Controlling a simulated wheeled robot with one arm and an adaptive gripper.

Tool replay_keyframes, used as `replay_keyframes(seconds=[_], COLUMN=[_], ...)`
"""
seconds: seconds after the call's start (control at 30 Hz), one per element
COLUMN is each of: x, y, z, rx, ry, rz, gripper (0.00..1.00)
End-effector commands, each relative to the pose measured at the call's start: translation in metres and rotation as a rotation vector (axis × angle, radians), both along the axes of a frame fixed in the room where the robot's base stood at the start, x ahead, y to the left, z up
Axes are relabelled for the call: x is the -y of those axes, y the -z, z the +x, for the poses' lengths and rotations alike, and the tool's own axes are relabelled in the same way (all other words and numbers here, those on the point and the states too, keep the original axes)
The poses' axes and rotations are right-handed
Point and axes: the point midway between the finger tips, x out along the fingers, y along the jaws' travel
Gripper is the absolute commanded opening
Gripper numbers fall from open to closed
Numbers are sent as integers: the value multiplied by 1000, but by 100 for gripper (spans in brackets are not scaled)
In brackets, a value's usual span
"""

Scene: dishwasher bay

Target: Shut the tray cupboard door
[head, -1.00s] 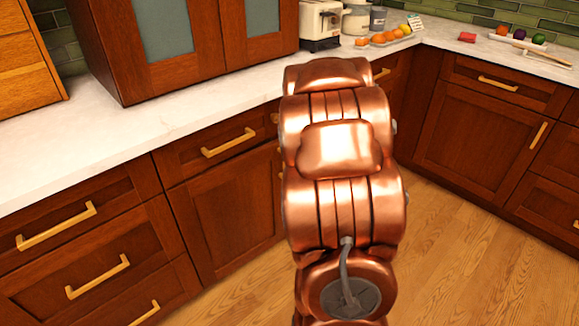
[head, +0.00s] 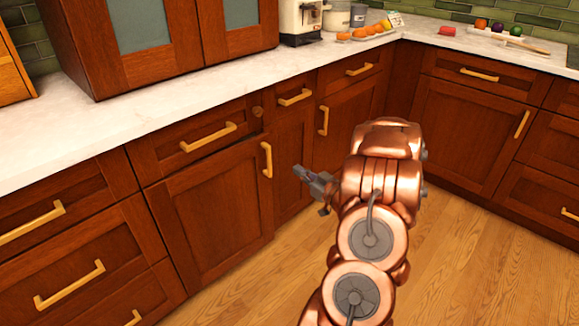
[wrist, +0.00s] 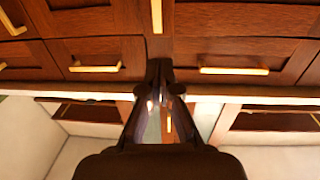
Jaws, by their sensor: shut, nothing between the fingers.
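A wooden cupboard door (head: 208,210) with a vertical brass handle (head: 266,160) stands under a drawer on the left run. It looks shut or nearly shut; I cannot tell whether a small gap is left. A narrower panel (head: 292,160) is just right of it, and another door with a vertical handle (head: 323,120) is beyond. No label shows which one is the tray cupboard. My gripper (head: 299,171) is shut and empty, in front of the narrower panel and right of the first door's handle, apart from it. In the wrist view my gripper (wrist: 159,68) points at drawer fronts.
More cupboards (head: 465,130) stand along the right. The wooden floor (head: 450,250) is clear around my arm.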

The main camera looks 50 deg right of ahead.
Motion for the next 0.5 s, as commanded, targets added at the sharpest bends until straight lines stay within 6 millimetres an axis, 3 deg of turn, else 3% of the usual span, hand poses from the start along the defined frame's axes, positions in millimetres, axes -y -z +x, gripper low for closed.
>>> replay_keyframes(seconds=[0.5], x=[6], y=[0], z=[72], rx=[2], ry=[-2], rz=[-2], gripper=[0])
